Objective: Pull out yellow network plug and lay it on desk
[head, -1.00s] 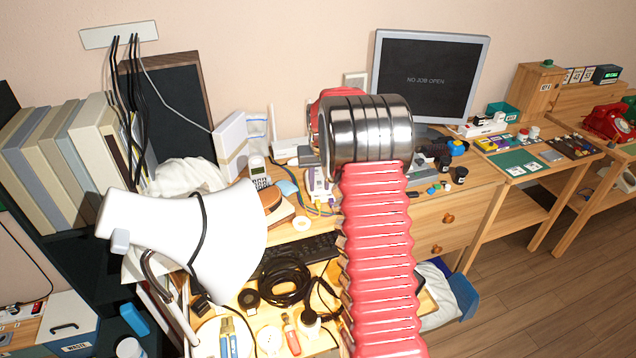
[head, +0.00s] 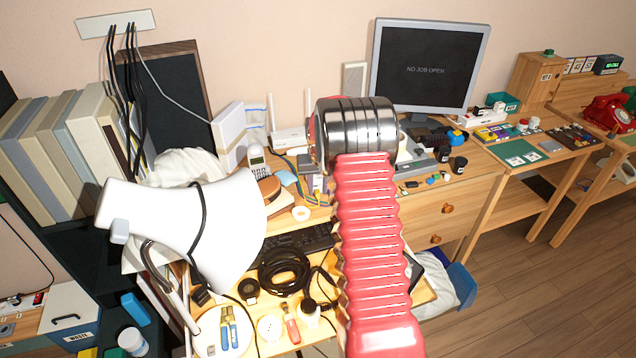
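A small bit of yellow (head: 317,198), which may be the yellow network plug or its cable, shows beside a pale box with purple on it (head: 318,184). Both are partly covered by my arm, and I cannot tell whether the plug is seated in a socket. The wooden desk (head: 452,187) runs across the middle of the head view. My red ribbed arm and its silver joint stand in front of the desk. My gripper is hidden behind them, so its fingers and anything in them cannot be seen.
A white lamp (head: 165,225) stands left of my arm. A keyboard (head: 300,240) and a black cable coil (head: 284,272) lie between. A white router (head: 290,138) and a handset (head: 257,163) are behind. A monitor (head: 425,62) stands at the back right. Small jars and parts lie right of my arm.

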